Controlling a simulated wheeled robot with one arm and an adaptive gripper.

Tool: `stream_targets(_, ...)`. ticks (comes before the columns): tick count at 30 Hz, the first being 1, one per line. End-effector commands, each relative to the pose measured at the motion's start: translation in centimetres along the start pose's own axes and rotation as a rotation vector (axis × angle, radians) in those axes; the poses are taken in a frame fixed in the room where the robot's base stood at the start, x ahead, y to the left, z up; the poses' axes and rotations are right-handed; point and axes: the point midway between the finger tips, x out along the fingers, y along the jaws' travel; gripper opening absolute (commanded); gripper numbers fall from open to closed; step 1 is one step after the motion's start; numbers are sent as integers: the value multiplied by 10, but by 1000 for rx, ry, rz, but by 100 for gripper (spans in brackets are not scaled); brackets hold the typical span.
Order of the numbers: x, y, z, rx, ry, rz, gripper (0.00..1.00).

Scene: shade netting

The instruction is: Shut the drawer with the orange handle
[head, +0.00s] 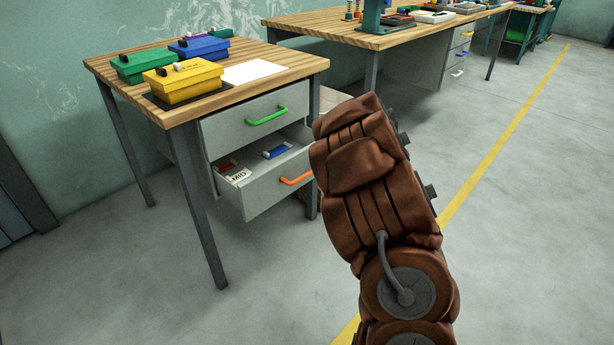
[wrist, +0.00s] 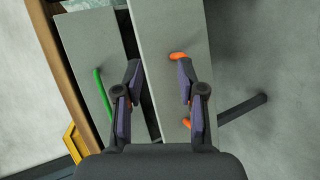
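The lower grey drawer (head: 268,190) has an orange handle (head: 296,180) and stands pulled out under the near workbench. Its inside shows a blue item (head: 277,150) and a white labelled item. In the wrist view the drawer's front (wrist: 165,25) fills the middle, with the orange handle (wrist: 178,56) partly hidden behind the right finger. My gripper (wrist: 159,78) is open, its two fingers spread in front of the drawer front, with nothing visible between them. Whether a finger touches the handle I cannot tell. In the head view my arm hides the gripper.
The upper drawer with the green handle (head: 267,116) is shut. Yellow (head: 184,83), green and blue boxes stand on the near workbench (head: 300,64). Its front leg (head: 198,210) stands left of the drawers. A second workbench (head: 330,27) stands behind. The floor at front left is clear.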

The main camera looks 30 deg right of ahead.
Motion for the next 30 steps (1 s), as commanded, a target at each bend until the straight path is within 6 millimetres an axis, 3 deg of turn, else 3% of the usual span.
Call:
stream_targets(4,13,-32,-13,-80,174,62,39)
stream_targets(12,8,-59,-42,-139,401,188,39)
stream_targets(20,12,-62,-55,-145,450,221,39)
stream_targets(30,54,-53,-76,-145,448,220,39)
